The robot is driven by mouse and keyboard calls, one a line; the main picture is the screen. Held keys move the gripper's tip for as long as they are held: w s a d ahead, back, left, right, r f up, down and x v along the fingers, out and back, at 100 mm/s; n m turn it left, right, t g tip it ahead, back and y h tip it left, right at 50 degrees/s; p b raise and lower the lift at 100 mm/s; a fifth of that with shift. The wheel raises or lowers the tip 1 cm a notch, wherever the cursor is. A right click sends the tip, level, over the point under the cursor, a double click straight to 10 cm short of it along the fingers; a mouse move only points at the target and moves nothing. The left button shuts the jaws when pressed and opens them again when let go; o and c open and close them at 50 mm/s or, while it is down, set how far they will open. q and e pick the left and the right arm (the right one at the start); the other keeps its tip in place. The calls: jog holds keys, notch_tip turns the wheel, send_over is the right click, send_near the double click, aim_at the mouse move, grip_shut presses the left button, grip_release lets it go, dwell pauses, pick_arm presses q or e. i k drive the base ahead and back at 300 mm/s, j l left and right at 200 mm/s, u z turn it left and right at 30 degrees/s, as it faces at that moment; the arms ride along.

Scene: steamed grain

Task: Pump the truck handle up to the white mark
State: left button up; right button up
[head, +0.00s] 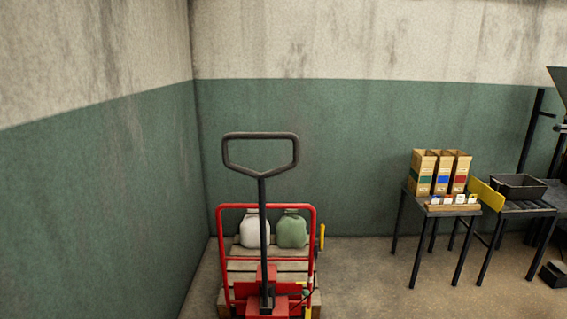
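The pallet truck's dark loop handle (261,134) stands upright at the middle of the head view, on a dark shaft (262,220). The shaft runs down to the truck's red base (267,300) at the bottom edge. A red tubular frame (313,230) stands behind the shaft. A yellow upright piece (322,237) shows at the pallet's right. I cannot make out a white mark. Neither of my grippers is in view.
A dark table (410,187) at the right holds several tall cardboard boxes (422,172) and a wooden rack of small items (452,207). A black tray (518,187) sits on a stand farther right. A green and cream wall is close at the left. The floor between truck and table is clear.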

aim_at(261, 177)
jog(key=i+l, duration=0.2)
jog(key=l, duration=0.15)
jog(key=i+l, duration=0.15)
jog(key=l, duration=0.2)
jog(key=i+l, duration=0.2)
jog(key=l, duration=0.15)
jog(key=i+l+u, duration=0.1)
jog(key=l, duration=0.25)
jog(key=i, duration=0.1)
